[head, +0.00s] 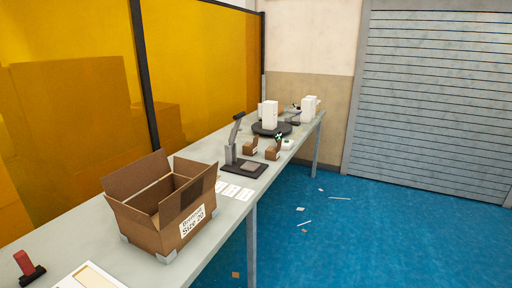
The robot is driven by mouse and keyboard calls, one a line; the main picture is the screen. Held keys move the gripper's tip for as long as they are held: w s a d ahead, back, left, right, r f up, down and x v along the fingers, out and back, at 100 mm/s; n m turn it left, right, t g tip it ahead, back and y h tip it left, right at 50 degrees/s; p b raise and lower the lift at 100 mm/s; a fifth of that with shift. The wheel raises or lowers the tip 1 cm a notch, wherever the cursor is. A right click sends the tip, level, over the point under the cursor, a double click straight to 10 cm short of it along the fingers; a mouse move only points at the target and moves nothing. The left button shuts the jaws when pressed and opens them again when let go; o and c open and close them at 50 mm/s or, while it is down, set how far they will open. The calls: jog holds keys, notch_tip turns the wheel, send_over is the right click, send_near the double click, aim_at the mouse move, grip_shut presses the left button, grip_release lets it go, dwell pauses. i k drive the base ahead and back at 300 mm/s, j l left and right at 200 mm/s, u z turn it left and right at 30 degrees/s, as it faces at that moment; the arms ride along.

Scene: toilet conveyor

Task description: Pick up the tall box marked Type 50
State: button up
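No marking "Type 50" can be read in the head view. Several tall white boxes stand toward the far end of the long table. One tall white box (269,114) stands upright on a dark round turntable (262,130). Another tall white box (308,109) stands farther back near the table's end, with other white items close by. Their labels are too small or turned away to read. My gripper is not in view.
An open cardboard box (150,228) with a "Size 20" label stands on the near part of the table (85,236). Behind it are a grey stand on a dark base (232,155), white cards (230,190) and small brown boxes (272,153). The blue floor (380,225) at right is mostly clear, with scattered scraps.

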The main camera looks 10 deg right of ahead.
aim_at(306, 107)
jog(key=i+l+z, duration=0.8)
jog(key=i+z, duration=0.2)
jog(key=i, duration=0.15)
jog(key=i+l+z, duration=0.1)
jog(key=i+z, duration=0.25)
jog(key=i+l, duration=0.1)
jog(key=i, duration=1.8)
jog(key=i+l+u, duration=0.1)
jog(key=i+u, duration=0.35)
jog(key=i+l+u, duration=0.25)
jog(key=i+u, duration=0.2)
jog(key=i+l+u, duration=0.75)
jog(key=l+u, duration=0.15)
jog(key=i+l+u, duration=0.2)
jog(key=l+u, duration=0.25)
jog(key=l, duration=0.15)
